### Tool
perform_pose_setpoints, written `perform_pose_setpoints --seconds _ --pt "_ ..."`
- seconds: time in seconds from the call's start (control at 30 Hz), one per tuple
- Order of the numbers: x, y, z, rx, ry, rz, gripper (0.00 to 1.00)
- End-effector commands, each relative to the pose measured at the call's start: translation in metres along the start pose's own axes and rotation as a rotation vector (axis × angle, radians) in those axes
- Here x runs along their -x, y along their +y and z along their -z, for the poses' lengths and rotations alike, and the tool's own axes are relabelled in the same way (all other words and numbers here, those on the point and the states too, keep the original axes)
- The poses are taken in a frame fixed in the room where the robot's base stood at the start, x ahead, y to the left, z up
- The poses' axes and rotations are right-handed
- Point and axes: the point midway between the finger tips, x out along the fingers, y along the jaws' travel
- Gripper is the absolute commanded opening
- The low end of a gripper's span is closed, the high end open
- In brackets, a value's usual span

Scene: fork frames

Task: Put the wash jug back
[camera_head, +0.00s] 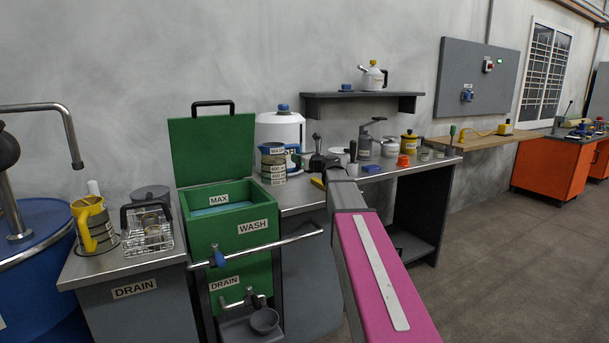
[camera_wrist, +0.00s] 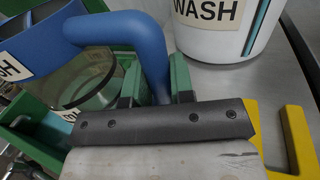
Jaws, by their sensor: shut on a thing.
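The wash jug (camera_head: 272,149) has a blue upper part with a white label, and a clear body shows below it in the wrist view. It is at the right side of the green wash tank (camera_head: 254,246), in front of a white drum. My gripper (camera_head: 325,164) is to its right. In the wrist view its green-padded jaws (camera_wrist: 157,84) are shut on the jug's blue handle (camera_wrist: 118,27). The jug looks somewhat tilted in that view. I cannot tell whether its base touches anything.
The tank's green lid (camera_head: 211,146) stands open. The white drum (camera_head: 281,127) is close behind the jug. A yellow piece (camera_wrist: 297,143) lies beside my gripper. A yellow jug (camera_head: 93,223) and a wire basket (camera_head: 152,232) stand on the left counter. Several cans and bottles crowd the right counter.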

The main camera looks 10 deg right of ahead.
Motion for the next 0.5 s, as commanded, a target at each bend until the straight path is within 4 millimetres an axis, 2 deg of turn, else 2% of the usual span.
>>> perform_pose_setpoints --seconds 0.03,0.2,0.5 --pt "0.001 -0.012 0.006 -0.002 0.000 0.001 0.00" --pt "0.006 -0.036 0.021 -0.001 -0.001 0.001 0.00" --pt "0.009 -0.044 0.036 -0.001 0.000 -0.002 0.00"
